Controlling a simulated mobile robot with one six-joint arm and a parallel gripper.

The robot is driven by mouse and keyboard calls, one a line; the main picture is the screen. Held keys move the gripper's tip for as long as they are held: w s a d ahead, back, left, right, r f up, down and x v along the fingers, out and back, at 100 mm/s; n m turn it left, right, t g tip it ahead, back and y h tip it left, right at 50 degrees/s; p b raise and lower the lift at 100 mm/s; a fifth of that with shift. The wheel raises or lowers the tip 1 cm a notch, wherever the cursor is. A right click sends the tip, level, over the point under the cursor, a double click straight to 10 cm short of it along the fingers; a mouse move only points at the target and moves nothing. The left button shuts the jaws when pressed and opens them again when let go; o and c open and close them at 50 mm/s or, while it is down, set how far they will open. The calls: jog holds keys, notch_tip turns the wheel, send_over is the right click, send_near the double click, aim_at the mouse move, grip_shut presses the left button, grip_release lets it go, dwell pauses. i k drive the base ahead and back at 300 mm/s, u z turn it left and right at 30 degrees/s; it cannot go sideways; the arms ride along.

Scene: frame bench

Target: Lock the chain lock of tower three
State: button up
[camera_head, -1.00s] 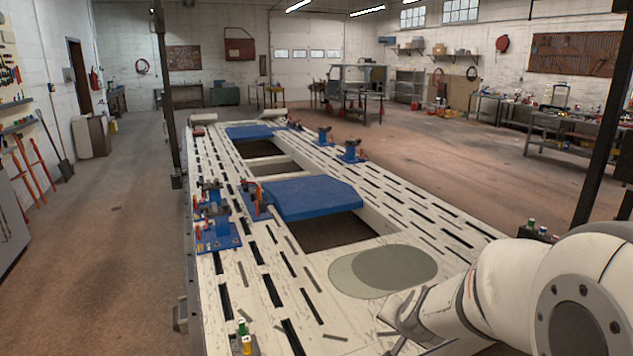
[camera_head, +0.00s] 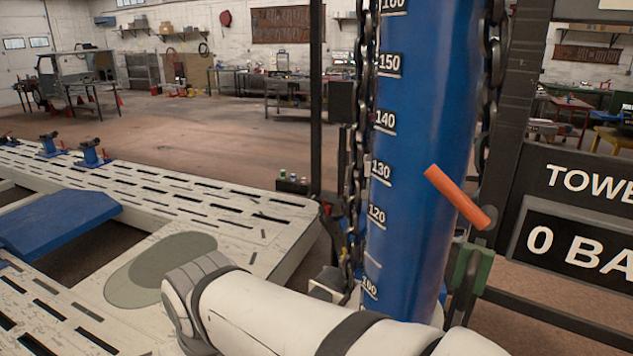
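A blue tower column (camera_head: 425,130) with a white number scale stands right of centre, close to me. Dark chains hang along it: one on its left side (camera_head: 362,130) and one on its right (camera_head: 490,85). An orange handle (camera_head: 457,196) sticks out at a tilt in front of the column's right side, near a green block (camera_head: 468,270). Which part is the chain lock, and whether it is locked, I cannot tell. A sign at the right (camera_head: 590,238) is cut off and reads "TOWE" and "0 BA". My pale arm crosses the bottom; my gripper's fingers are not visible.
The slotted frame bench (camera_head: 230,205) lies to the left, with blue clamps (camera_head: 92,155) and a blue plate (camera_head: 55,222) on it. A dark post (camera_head: 316,95) stands left of the column. Open floor lies behind the bench.

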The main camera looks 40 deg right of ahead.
aim_at(485, 218)
jog(key=z, duration=1.6)
jog(key=k, duration=0.25)
jog(key=z, duration=1.25)
jog(key=k, duration=0.65)
jog(key=u, duration=0.6)
